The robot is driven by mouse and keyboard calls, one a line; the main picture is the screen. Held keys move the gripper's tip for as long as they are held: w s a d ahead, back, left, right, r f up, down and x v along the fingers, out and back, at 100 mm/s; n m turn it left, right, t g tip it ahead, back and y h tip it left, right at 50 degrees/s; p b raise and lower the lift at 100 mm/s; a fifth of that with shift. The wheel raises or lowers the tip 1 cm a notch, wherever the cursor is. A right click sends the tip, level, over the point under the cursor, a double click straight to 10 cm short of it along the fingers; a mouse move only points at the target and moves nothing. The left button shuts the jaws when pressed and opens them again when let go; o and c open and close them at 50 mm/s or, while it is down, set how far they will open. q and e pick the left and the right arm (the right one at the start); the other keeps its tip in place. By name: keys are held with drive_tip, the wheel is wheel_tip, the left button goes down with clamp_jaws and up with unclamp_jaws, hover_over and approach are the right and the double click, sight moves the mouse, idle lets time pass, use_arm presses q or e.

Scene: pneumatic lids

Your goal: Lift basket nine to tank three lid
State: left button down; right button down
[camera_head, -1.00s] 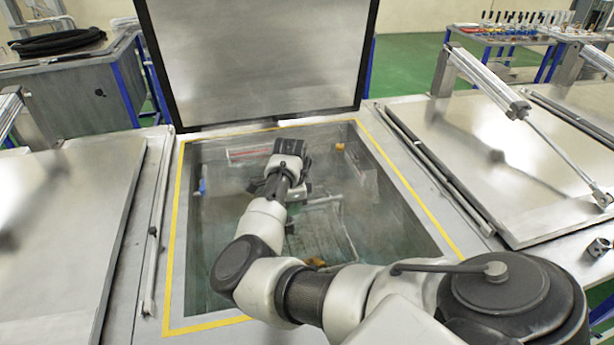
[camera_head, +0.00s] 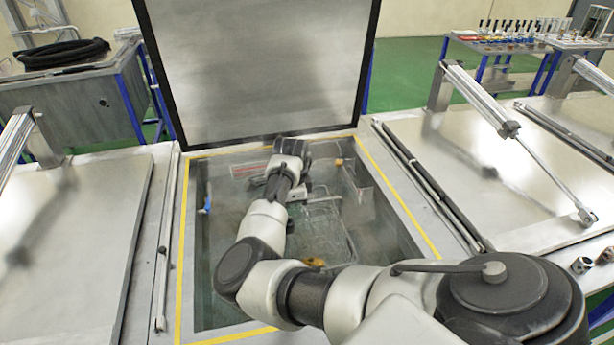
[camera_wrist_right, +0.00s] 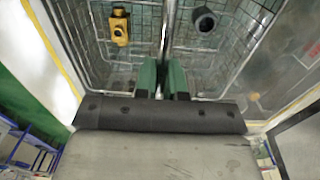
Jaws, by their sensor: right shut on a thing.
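The wire basket (camera_head: 328,228) is inside the open tank in the middle of the head view. My right arm reaches over the tank, and its wrist hides part of the basket. In the right wrist view my right gripper (camera_wrist_right: 163,78) is shut on the basket's upright metal rod, with green fingers on both sides of it. The basket's wire mesh (camera_wrist_right: 90,50) holds a yellow part (camera_wrist_right: 120,25) and a dark round part (camera_wrist_right: 205,19). The tank's lid (camera_head: 258,65) stands raised at the back. My left gripper is not in view.
Closed metal lids (camera_head: 65,215) and (camera_head: 500,165) lie left and right of the tank, with cylinders above them. Yellow tape (camera_head: 185,240) edges the opening. A grey bench with a black hose (camera_head: 62,54) stands back left.

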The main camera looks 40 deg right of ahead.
drive_tip(key=shift+r, duration=4.3)
drive_tip(key=shift+f, duration=0.1)
idle(0.9)
